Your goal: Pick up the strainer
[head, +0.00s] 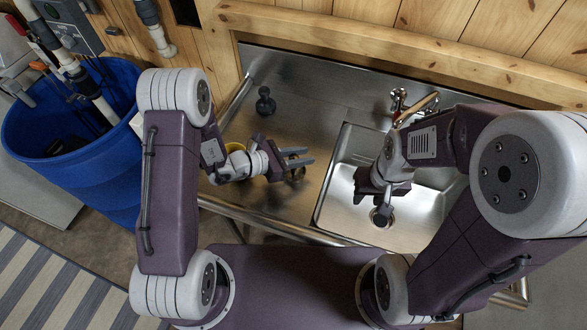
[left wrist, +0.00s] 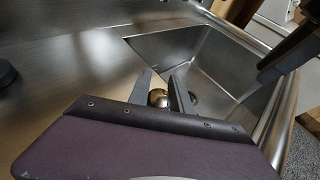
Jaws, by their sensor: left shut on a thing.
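The strainer, a small rounded metallic piece (left wrist: 158,97), sits between the fingers of my left gripper (left wrist: 162,92). In the head view my left gripper (head: 300,164) is over the steel counter, just left of the sink, with its fingers pointing right. The strainer (head: 297,174) is partly hidden by the fingers there. My left gripper is shut on it. I cannot tell whether the strainer touches the counter. My right gripper (head: 374,196) hangs over the sink basin near the drain, pointing down. Its finger gap is not clear.
The steel sink (head: 337,188) has a drain (head: 381,217) and a tap (head: 398,97) behind it. A black knobbed object (head: 265,103) stands on the counter at the back left. A blue barrel (head: 90,170) stands far left.

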